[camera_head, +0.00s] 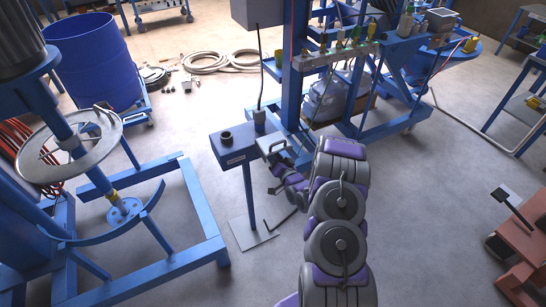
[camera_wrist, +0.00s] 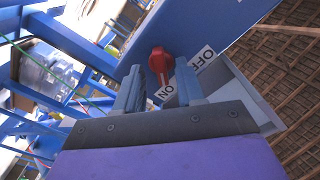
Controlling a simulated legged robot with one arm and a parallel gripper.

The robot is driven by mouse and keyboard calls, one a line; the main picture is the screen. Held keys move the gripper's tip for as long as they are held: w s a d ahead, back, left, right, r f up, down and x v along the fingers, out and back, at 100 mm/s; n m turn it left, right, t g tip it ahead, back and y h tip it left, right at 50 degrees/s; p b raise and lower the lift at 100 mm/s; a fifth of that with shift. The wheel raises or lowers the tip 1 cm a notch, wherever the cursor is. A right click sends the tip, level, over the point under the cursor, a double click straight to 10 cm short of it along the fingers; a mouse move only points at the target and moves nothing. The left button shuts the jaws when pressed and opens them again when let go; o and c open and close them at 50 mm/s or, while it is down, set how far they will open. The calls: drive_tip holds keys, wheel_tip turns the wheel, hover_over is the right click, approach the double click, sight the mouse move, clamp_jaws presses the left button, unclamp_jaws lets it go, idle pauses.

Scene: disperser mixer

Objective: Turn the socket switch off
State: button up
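The red switch (camera_wrist: 160,62) shows in the wrist view on the blue face of a box. Its narrow lower end lies near the white ON label (camera_wrist: 166,92); the OFF label (camera_wrist: 201,60) is to its upper right. My gripper (camera_wrist: 158,79) is open, with one finger on each side of the switch in the picture. I cannot tell whether either finger touches it. In the head view, my gripper (camera_head: 278,172) is beside the grey-faced socket unit (camera_head: 271,147) on the blue stand box (camera_head: 236,145); the switch itself is not discernible there.
The stand's post (camera_head: 250,198) rises from a flat floor plate (camera_head: 251,235). A blue mixer frame (camera_head: 170,255) stands at left, a blue drum (camera_head: 95,62) behind it.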

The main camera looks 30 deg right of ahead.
drive_tip(key=shift+w, duration=0.2)
drive_tip(key=c, duration=0.7)
drive_tip(key=shift+n+p, duration=0.3)
drive_tip(key=shift+p, duration=0.2)
drive_tip(key=n+p, duration=0.2)
drive_tip(key=n, duration=0.3)
drive_tip(key=n+p, duration=0.3)
drive_tip(key=n, duration=0.2)
drive_tip(key=n+p, duration=0.2)
drive_tip(key=n, duration=0.3)
drive_tip(key=shift+s+a+f, duration=0.1)
drive_tip(key=shift+a, duration=0.2)
drive_tip(key=shift+n, duration=0.3)
